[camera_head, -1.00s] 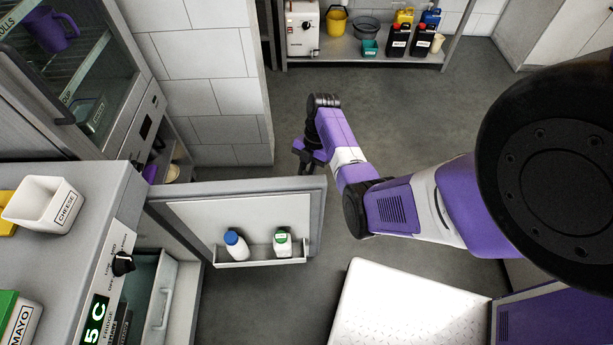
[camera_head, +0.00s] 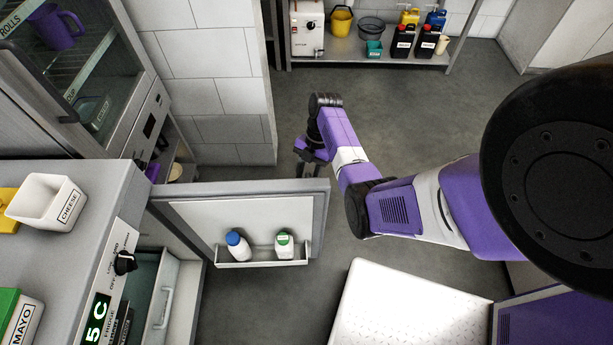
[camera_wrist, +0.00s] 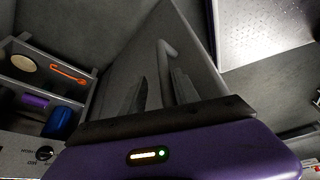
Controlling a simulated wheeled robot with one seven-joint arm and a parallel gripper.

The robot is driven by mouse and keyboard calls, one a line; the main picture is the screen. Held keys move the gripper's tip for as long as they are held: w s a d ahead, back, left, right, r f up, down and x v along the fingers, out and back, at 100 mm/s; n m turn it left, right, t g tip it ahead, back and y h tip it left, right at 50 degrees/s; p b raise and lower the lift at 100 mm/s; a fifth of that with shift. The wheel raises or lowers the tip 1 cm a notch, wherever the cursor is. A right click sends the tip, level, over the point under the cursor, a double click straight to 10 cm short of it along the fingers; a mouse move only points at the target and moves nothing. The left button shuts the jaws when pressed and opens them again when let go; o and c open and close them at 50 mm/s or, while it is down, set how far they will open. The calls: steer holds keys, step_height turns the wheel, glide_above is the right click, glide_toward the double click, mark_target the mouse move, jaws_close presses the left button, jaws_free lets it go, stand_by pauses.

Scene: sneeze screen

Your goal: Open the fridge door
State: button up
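The fridge door (camera_head: 252,213) stands wide open in the head view, its inner side facing me, with a door rack (camera_head: 262,260) low on it. The fridge (camera_head: 190,262) is at the left under the counter. My gripper (camera_head: 309,170) is behind the door's top edge, near its free end, on the outer side. In the wrist view the door's outer face fills the middle, with a bar handle (camera_wrist: 163,72). The fingers (camera_wrist: 160,92) are apart, one on each side of the handle's bar. I cannot tell whether they touch it.
A white bottle with a blue cap (camera_head: 237,246) and one with a green cap (camera_head: 284,244) stand in the rack. A tiled wall (camera_head: 212,85) is behind the door. A low white platform (camera_head: 410,305) is at the front right. The floor behind the arm is clear.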

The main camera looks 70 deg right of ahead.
steer(key=v, duration=0.7)
steer(key=shift+r, duration=0.35)
steer(key=shift+d, duration=0.1)
